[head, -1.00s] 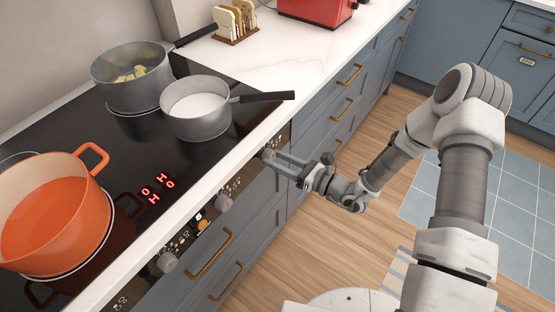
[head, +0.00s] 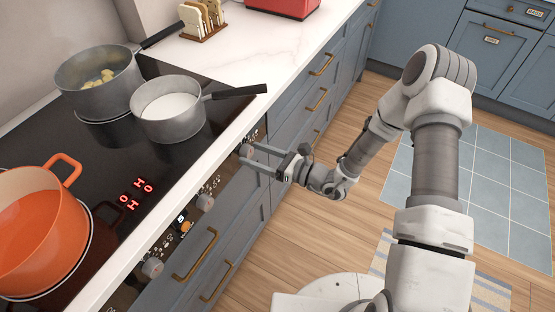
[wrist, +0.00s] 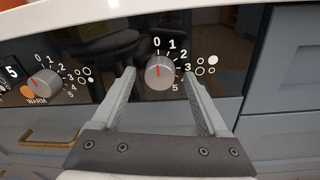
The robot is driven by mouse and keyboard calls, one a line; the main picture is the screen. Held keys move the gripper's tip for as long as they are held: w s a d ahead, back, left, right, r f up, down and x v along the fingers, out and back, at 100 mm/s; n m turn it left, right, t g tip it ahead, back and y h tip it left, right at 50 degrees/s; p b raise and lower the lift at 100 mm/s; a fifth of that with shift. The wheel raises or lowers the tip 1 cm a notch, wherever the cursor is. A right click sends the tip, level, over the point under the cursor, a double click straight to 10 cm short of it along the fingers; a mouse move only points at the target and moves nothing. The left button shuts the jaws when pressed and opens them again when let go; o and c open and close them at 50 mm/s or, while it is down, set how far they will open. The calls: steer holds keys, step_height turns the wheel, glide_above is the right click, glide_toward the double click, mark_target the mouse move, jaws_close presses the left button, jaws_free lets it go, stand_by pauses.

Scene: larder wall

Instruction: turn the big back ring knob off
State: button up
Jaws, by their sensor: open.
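A round grey knob (wrist: 160,74) with a red mark sits on the dark stove panel in the wrist view, with a printed scale from 0 to 5 around it. Its red mark stands nearly upright, towards the 0. The ring symbol (wrist: 207,66) beside it has one large circle filled white. My gripper (wrist: 159,82) is open, one finger on each side of this knob; whether they touch it I cannot tell. In the head view my gripper (head: 247,158) reaches the far knob of the panel, and the fingers partly hide it.
Another knob (wrist: 45,82) with a WARM mark is to the left. An orange pot (head: 40,235), a pan of white liquid (head: 168,108) and a pot with yellow pieces (head: 100,82) stand on the hob (head: 70,140). Red H signs (head: 135,193) glow.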

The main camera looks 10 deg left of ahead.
steer(key=p+v, duration=0.1)
steer(key=v, duration=1.6)
steer(key=shift+d, duration=0.25)
steer(key=shift+r, duration=0.1)
steer(key=s+r+n+g+h+p, duration=0.2)
steer(key=s+r+n+g+h, duration=0.2)
steer(key=r+n, duration=0.45)
steer(key=s+r+n+g+h+p, duration=0.25)
steer(key=s+r+n+g, duration=0.2)
steer(key=r+n, duration=0.4)
steer(key=s+d+r+n+t+h+p, duration=0.1)
steer(key=s+d+r+n+t+h, duration=0.1)
steer(key=r, duration=0.7)
steer(key=s+d+r+n+t+h+p, duration=0.1)
steer(key=s+d+r+n+t+h, duration=0.2)
steer(key=d+r+n+t+h, duration=0.2)
step_height(320, 180, up, 5)
steer(key=d+t+h, duration=0.1)
steer(key=d+h, duration=0.1)
steer(key=h, duration=0.1)
steer(key=shift+d+p, duration=0.4)
